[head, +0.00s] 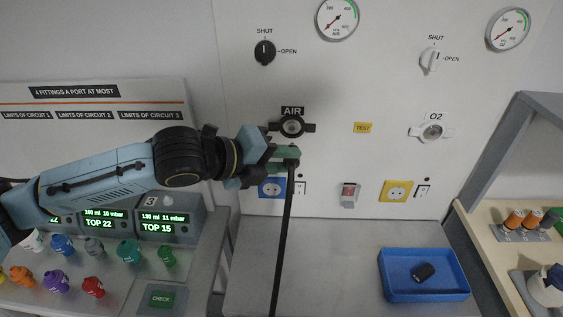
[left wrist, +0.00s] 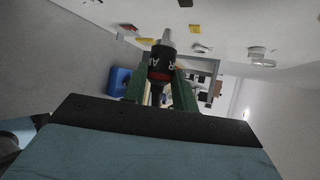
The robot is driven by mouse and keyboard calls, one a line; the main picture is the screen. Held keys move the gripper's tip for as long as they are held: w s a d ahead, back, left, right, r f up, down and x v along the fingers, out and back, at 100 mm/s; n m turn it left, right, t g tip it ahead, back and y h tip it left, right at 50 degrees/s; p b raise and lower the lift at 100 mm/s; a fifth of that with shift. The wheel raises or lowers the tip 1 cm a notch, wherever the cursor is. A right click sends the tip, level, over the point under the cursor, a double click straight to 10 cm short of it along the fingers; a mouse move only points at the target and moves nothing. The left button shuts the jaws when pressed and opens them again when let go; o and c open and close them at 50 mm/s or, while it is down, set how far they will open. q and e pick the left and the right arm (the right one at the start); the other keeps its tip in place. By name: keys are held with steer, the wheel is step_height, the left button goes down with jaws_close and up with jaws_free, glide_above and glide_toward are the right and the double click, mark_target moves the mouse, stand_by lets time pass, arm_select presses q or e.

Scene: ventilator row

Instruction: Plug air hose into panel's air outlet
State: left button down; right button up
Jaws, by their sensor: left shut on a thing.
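The panel's AIR outlet (head: 291,126) is a round metal port in a black fitting with side lugs, below the AIR label. My left gripper (head: 287,158) is shut on the air hose's plug, just below that outlet in the head view. The black hose (head: 284,230) hangs down from the gripper. In the left wrist view the plug (left wrist: 162,62) is black with lettering and a red band, between the green fingers, its metal tip pointing away from the gripper. The tip looks free; its gap to the outlet is unclear. My right gripper is not in view.
The O2 outlet (head: 432,132) is to the right, with a yellow TEST label (head: 362,128) between. Blue (head: 268,188) and yellow (head: 396,191) sockets sit below. A blue tray (head: 428,292) holds a small black part. Coloured fittings stand on the left bench.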

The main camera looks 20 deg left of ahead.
arm_select(q)
steer(key=w, duration=0.2)
steer(key=w+a, duration=0.1)
steer(key=w, duration=0.1)
steer(key=shift+w+a+b, duration=0.15)
steer(key=shift+w+b, duration=0.1)
steer(key=shift+b, duration=0.05)
steer(key=shift+r, duration=0.1)
steer(key=shift+w+a+p, duration=0.1)
steer(key=shift+w+p, duration=0.05)
steer(key=shift+p, duration=0.3)
stand_by(0.6)
steer(key=shift+w+a+p, duration=0.2)
steer(key=shift+w+p, duration=0.15)
steer(key=shift+w, duration=0.2)
steer(key=shift+w+a+p, duration=0.15)
steer(key=shift+w+p, duration=0.15)
steer(key=shift+w, duration=0.25)
steer(key=shift+w+a+r, duration=0.15)
steer(key=shift+r, duration=0.05)
stand_by(0.8)
